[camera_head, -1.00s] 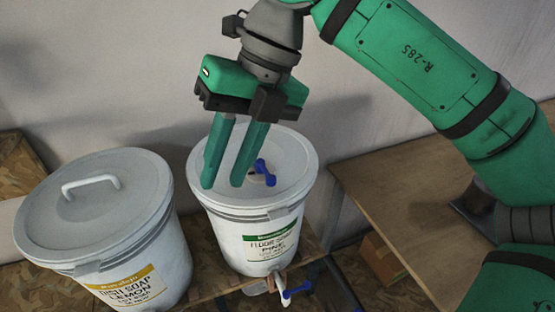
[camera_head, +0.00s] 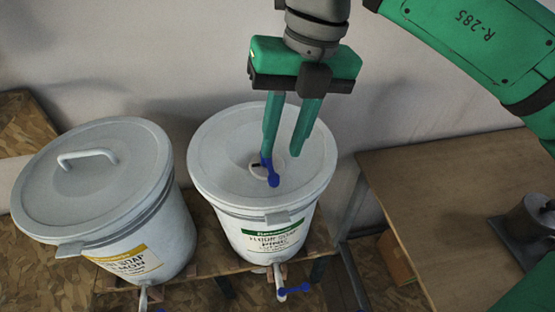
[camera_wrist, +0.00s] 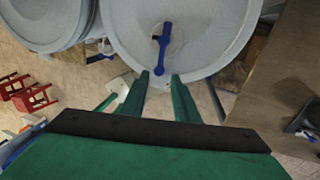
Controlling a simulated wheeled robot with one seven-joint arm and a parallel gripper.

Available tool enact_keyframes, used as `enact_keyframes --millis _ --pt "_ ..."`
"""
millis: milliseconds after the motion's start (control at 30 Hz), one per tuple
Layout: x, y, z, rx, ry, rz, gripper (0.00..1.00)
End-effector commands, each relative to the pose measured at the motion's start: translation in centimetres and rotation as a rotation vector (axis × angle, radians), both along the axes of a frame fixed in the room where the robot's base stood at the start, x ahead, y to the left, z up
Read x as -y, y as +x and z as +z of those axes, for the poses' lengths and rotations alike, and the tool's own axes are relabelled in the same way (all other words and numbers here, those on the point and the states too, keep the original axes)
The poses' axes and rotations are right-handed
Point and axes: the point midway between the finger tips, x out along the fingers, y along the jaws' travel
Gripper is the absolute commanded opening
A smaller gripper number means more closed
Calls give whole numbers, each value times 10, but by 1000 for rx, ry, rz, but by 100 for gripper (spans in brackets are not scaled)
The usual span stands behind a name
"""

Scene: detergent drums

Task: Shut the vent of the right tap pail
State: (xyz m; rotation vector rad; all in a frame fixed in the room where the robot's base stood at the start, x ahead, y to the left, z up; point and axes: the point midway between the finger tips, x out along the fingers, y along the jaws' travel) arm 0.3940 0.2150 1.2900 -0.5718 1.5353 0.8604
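The right tap pail (camera_head: 225,208) is white with a green-banded floor soap label and a flat grey-white lid (camera_head: 220,150). Its vent is a small blue lever (camera_head: 271,174) on a pale seat near the middle of the lid. In the wrist view the lever (camera_wrist: 163,45) lies lengthwise, pointing toward my gripper. My gripper (camera_head: 282,156) is open and empty, fingers pointing down over the lid. In the head view the left fingertip overlaps the lever's far end; I cannot tell whether they touch. In the wrist view both fingertips (camera_wrist: 160,74) are just short of the lever's near end.
The left pail (camera_head: 165,235), with a yellow dish soap label and a white lid handle (camera_head: 86,158), stands close by. A tap with a blue handle (camera_head: 294,290) sticks out low on the right pail's front. A wooden table (camera_head: 430,200) is on the right, and the wall is behind.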

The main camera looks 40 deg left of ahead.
Motion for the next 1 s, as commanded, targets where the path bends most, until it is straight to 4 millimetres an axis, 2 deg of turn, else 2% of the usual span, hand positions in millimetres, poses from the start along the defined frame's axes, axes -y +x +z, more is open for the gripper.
enact_keyframes --millis 100,300,500,767,867,900,1000 --pt "-2 -4 -22 -2 -1 2 28" --pt "-6 -8 -46 -1 -1 2 28" --pt "-8 -10 -56 0 1 3 28" --pt "-8 -10 -57 0 0 3 28" --pt "-8 -10 -57 0 0 3 4" --pt "-8 -10 -57 0 0 3 0" --pt "-8 -10 -57 0 0 3 0"
